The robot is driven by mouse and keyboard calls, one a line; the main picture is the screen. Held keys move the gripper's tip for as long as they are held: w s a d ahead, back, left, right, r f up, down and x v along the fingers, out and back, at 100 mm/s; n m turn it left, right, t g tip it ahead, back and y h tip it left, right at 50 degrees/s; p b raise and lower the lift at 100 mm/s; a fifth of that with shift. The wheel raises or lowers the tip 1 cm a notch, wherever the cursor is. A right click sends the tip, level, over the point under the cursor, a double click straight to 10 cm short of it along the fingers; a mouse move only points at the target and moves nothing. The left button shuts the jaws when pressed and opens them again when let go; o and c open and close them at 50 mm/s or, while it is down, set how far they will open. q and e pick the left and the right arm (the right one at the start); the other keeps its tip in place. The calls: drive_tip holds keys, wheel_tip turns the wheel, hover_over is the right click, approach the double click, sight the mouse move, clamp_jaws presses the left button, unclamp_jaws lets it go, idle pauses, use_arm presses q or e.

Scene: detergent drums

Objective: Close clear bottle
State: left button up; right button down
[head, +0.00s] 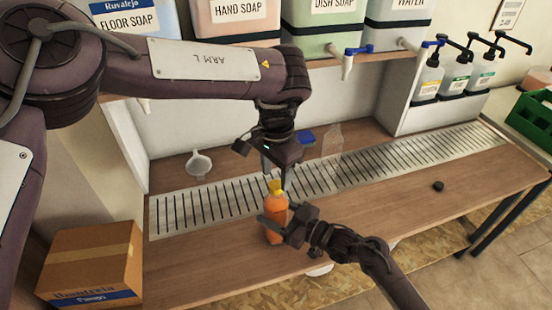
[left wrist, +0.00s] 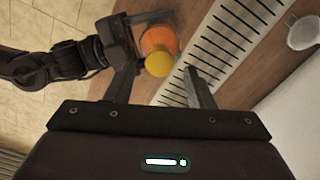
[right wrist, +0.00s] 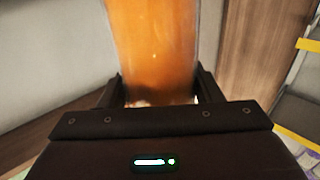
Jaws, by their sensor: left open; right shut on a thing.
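An orange bottle (head: 274,236) with a yellow cap or top (head: 275,187) stands upright near the counter's front edge. My right gripper (head: 277,222) is shut on its body; the orange body (right wrist: 152,50) fills the middle of the right wrist view. My left gripper (head: 274,174) is open just above the yellow top, pointing down. In the left wrist view the yellow top (left wrist: 158,64) lies between the open fingers (left wrist: 161,72); I cannot tell whether they touch it. A clear, empty-looking bottle (head: 332,140) stands at the back of the counter. A small black cap (head: 438,186) lies at the right.
A white funnel (head: 199,164) is at the back left, and a blue sponge-like block (head: 306,138) near the clear bottle. A slotted metal strip (head: 360,166) runs along the counter. Pump bottles (head: 456,78) and a green crate (head: 535,118) are at the right. The counter's right front is mostly clear.

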use_arm(q)
drive_tip(key=shift+f, duration=1.4)
drive_tip(key=shift+c, duration=0.2)
